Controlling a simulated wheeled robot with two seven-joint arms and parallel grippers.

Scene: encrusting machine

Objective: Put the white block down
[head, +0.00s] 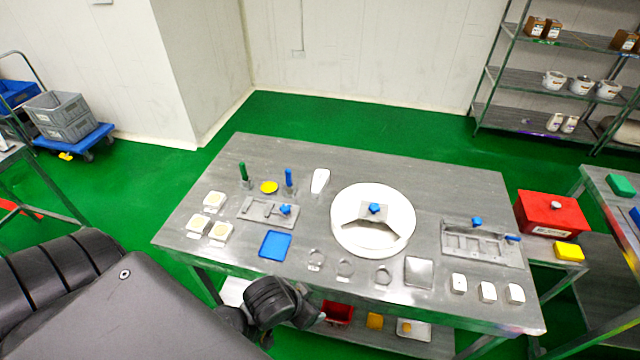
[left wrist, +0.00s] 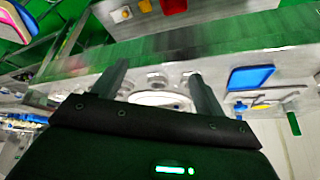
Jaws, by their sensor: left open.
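Several small white blocks stand at the table's front right; the nearest to the middle is one white block (head: 458,283), with two more white blocks (head: 487,291) (head: 515,293) beside it. My left gripper (left wrist: 158,70) is open in the left wrist view, with nothing visible between its fingers. In the head view my left arm reaches to the table's front edge, and its fingers are hard to make out there. No white block is seen in my grasp. My right gripper is not in view.
The steel table (head: 450,185) carries a round white disc (head: 345,235), a blue tray (head: 275,245), a metal fixture (head: 482,243) and rings near the front. Three square pieces with pale tops (head: 214,199) lie at left. A red box (head: 552,215) stands beyond the right edge.

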